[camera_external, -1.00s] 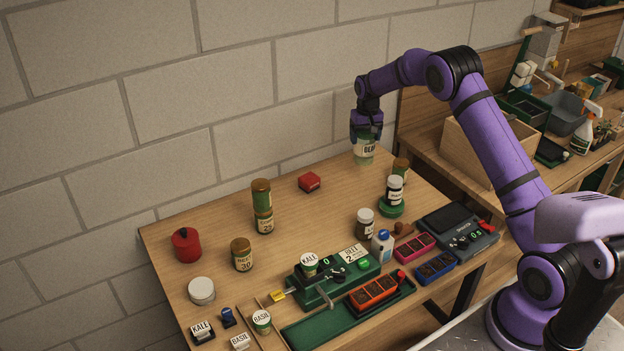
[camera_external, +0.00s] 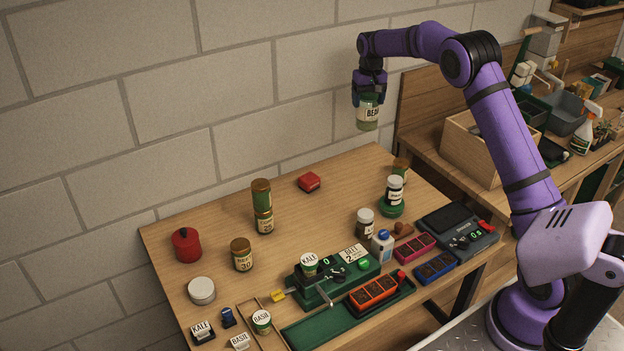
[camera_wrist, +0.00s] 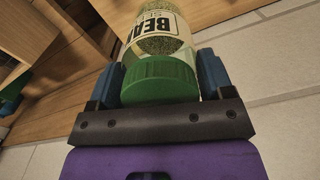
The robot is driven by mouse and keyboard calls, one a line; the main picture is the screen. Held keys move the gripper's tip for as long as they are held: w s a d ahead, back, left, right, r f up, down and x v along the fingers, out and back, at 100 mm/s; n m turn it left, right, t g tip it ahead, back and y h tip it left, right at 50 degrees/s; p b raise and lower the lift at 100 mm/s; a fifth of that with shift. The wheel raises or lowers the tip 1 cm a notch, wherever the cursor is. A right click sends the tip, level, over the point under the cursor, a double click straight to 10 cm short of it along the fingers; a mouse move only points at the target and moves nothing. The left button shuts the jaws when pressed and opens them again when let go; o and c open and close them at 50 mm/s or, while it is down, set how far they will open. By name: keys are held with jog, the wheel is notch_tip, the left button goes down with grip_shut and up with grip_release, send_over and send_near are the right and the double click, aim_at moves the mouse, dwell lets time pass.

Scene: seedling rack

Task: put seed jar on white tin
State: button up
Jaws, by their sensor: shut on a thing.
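My gripper (camera_external: 369,97) is shut on the seed jar (camera_external: 368,114), a clear jar with a "BEAN" label, held upright high above the back right of the table. In the wrist view the jar's green lid (camera_wrist: 160,80) sits between the blue fingers, with the label beyond it. The white tin (camera_external: 201,291), round and low with a pale lid, stands at the table's left front, far from my gripper. Its top is bare.
A red pot (camera_external: 186,245) stands behind the tin, and a brown-lidded jar (camera_external: 242,255) to its right. Stacked jars (camera_external: 262,207) rise mid-table. A small red box (camera_external: 309,182) lies near the back. A green seeder (camera_external: 335,280) and dark scale (camera_external: 456,228) fill the front right.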

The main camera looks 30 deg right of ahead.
jog(key=s+a+n, duration=0.3)
jog(key=a, duration=0.8)
jog(key=s+a+n, duration=0.3)
jog(key=a, duration=0.8)
jog(key=s+a+n, duration=0.3)
jog(key=a, duration=0.8)
jog(key=s+a+n, duration=0.9)
jog(key=s+a, duration=1.3)
jog(key=a, duration=0.2)
notch_tip(320, 180, down, 12)
jog(key=w+a+f, duration=0.5)
jog(key=w+a, duration=0.3)
jog(key=w, duration=0.4)
jog(key=shift+w+a+n, duration=0.3)
jog(key=shift+w+a, duration=0.1)
jog(key=shift+f, duration=0.15)
